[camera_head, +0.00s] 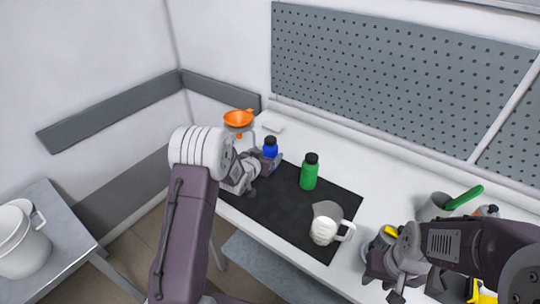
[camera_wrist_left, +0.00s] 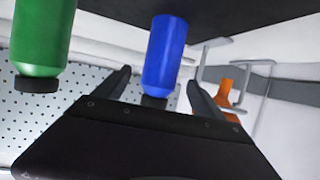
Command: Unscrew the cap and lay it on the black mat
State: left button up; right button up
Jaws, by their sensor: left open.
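A blue bottle (camera_head: 270,146) with a black cap stands at the far left part of the black mat (camera_head: 282,205). A green bottle (camera_head: 309,176), also black-capped, stands on the mat to its right. My left gripper (camera_head: 264,162) is at the blue bottle. In the left wrist view, which looks upside down, the open fingers of my left gripper (camera_wrist_left: 160,80) lie either side of the blue bottle (camera_wrist_left: 166,52); contact is not clear. Its black cap (camera_wrist_left: 155,102) is partly hidden by the gripper body. My right gripper (camera_head: 385,262) is at lower right, its jaws unclear.
A white jug (camera_head: 326,226) stands on the mat's right part. An orange funnel (camera_head: 238,118) on a stand is behind the left gripper. A container with a green-handled tool (camera_head: 464,197) stands near my right arm. White buckets (camera_head: 22,240) sit on a side table.

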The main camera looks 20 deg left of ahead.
pick_arm(q)
jog(key=x, duration=0.2)
jog(key=shift+w+f, duration=0.2)
jog(key=shift+w, duration=0.1)
jog(key=p+x, duration=0.1)
jog(key=x, duration=0.4)
jog(key=shift+s, duration=0.1)
jog(key=shift+s+r, duration=0.1)
jog(key=shift+s, duration=0.1)
jog(key=c, duration=0.5)
grip_shut()
notch_tip(320, 180, up, 10)
jog(key=shift+r, duration=0.1)
jog(key=shift+c, duration=1.3)
grip_release()
grip_shut()
